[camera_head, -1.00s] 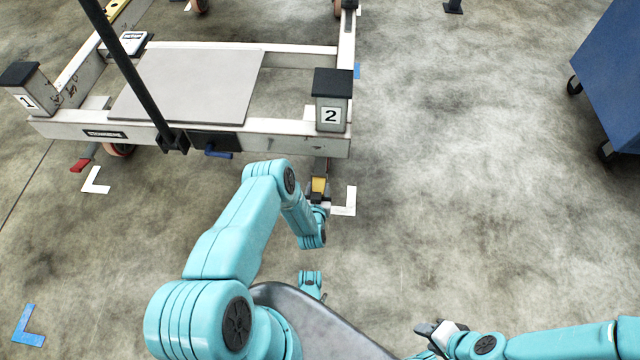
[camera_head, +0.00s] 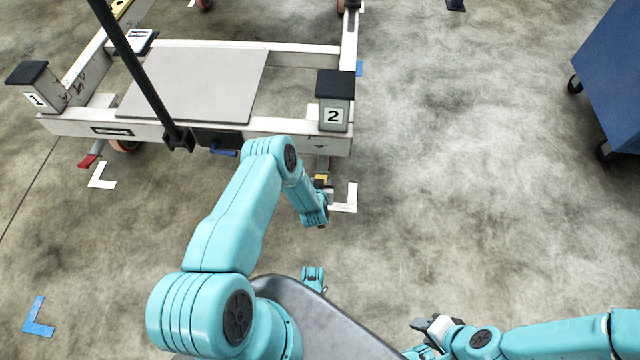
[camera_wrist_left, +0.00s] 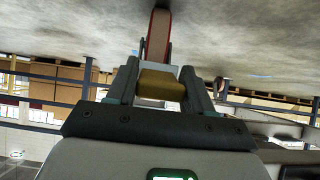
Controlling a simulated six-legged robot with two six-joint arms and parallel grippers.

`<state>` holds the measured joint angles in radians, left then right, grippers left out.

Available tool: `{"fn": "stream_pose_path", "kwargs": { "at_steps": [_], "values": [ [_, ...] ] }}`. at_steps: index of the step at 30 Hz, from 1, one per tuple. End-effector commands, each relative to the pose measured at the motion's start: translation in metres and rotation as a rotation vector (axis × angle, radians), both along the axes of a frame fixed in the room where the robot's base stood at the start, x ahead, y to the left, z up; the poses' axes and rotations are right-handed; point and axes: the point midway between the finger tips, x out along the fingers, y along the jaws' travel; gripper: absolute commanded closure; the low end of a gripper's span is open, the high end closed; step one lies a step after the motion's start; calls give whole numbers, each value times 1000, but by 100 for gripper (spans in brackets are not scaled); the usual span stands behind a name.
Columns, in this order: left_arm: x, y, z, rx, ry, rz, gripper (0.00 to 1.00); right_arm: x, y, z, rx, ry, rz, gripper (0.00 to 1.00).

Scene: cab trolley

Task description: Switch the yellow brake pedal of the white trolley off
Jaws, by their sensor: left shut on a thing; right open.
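The white trolley (camera_head: 275,126) stands at upper left in the head view, with a post marked 2 (camera_head: 333,116) at its near right corner. The yellow brake pedal (camera_head: 321,180) sticks out low below that post, partly covered by my left gripper (camera_head: 326,195). In the left wrist view the pedal (camera_wrist_left: 162,86) sits between the two fingers of my left gripper (camera_wrist_left: 162,80), which is shut on it. My right gripper (camera_head: 429,327) is open and empty at the bottom of the head view, away from the trolley.
A red-tipped pedal (camera_head: 89,160) is at the trolley's near left corner. A dark pole (camera_head: 135,70) rises from its front. A trolley wheel (camera_wrist_left: 158,35) shows close beyond the pedal in the wrist view. A blue cart (camera_head: 612,80) stands at right; the floor between is clear.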

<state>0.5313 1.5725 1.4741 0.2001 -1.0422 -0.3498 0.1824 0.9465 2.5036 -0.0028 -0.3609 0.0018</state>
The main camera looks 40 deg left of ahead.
Motion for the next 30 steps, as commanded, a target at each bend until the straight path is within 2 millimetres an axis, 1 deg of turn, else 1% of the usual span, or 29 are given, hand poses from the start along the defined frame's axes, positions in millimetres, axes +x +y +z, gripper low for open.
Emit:
{"fn": "stream_pose_path", "kwargs": {
  "at_steps": [2,3,4,5,13,17,20,24,30],
  "values": [
    [2,1,3,4,-7,0,100,0,0,0,0,0,0,57],
    [2,1,3,4,-7,-1,42,0,0,0,0,0,0,57],
    [3,1,3,4,-7,-1,33,0,0,0,0,0,0,57],
    [2,1,2,4,-7,-1,28,0,0,0,0,0,0,57],
    [1,0,1,2,-4,-1,28,0,0,1,0,0,0,57],
    [-6,-4,9,1,-2,-1,28,-1,1,7,0,1,3,57],
    [-18,-11,23,-1,-1,-2,28,-2,2,18,2,4,9,57],
    [-43,-28,46,-2,1,-3,28,-3,3,35,2,5,14,57],
    [-79,-49,76,-1,-1,-3,28,-3,3,54,2,6,13,57]
  ]
}}
